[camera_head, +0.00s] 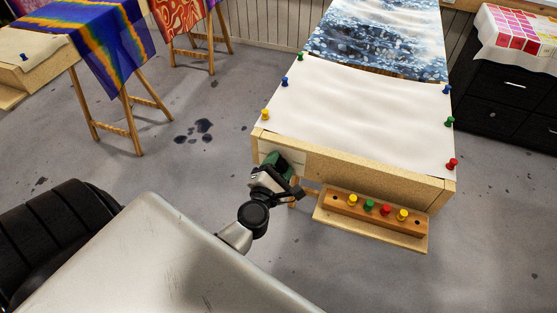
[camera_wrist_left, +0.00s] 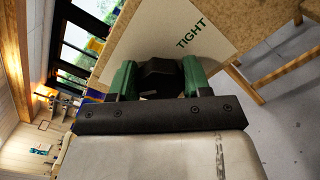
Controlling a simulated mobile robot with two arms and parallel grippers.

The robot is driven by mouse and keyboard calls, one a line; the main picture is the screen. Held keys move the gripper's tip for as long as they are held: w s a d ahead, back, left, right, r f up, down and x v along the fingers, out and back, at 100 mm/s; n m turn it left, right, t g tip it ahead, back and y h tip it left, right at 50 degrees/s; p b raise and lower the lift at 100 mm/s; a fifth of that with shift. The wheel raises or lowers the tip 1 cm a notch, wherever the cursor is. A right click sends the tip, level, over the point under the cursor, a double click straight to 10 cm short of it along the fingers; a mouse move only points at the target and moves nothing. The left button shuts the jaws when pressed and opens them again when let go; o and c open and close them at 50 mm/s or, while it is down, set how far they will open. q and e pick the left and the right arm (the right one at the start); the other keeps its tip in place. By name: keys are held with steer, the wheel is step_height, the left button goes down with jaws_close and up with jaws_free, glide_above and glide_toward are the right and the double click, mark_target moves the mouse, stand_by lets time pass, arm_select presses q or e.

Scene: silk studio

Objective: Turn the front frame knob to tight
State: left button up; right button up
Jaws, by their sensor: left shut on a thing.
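The wooden frame (camera_head: 385,178) holds a stretched white cloth (camera_head: 370,110). My left gripper (camera_head: 285,175) is at the left end of the frame's front side. In the left wrist view, the left gripper's green fingers (camera_wrist_left: 158,82) are shut on a black knob (camera_wrist_left: 160,76). The knob stands in front of a pale plate (camera_wrist_left: 190,42) marked TIGHT, and that word shows to the right of the knob. The gripper hides most of the knob in the head view. Where the knob points cannot be told. My right gripper is not in view.
A wooden ledge below the frame's front holds a rack (camera_head: 372,207) with several coloured pins, right of my left gripper. Several pins, such as a red one (camera_head: 452,164), edge the cloth. A black drawer cabinet (camera_head: 510,100) stands at right. Floor left of the frame is open.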

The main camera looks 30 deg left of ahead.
arm_select(q)
steer(key=m+p, duration=0.4)
steer(key=m, duration=0.3)
steer(key=m+p, duration=0.2)
steer(key=m, duration=0.2)
steer(key=m+p, duration=0.2)
steer(key=m, duration=0.2)
steer(key=shift+f+m, duration=0.15)
steer(key=shift+m, duration=0.15)
steer(key=m+p, duration=0.2)
steer(key=m, duration=0.4)
steer(key=shift+f+p, duration=0.1)
steer(key=shift+p, duration=0.3)
steer(key=m+p, duration=0.1)
steer(key=m, duration=0.4)
steer(key=shift+a+f+m, duration=0.1)
steer(key=shift+a+m, duration=0.05)
steer(key=shift+m, duration=0.25)
steer(key=shift+s, duration=0.1)
steer(key=o, duration=0.9)
steer(key=shift+o, duration=0.2)
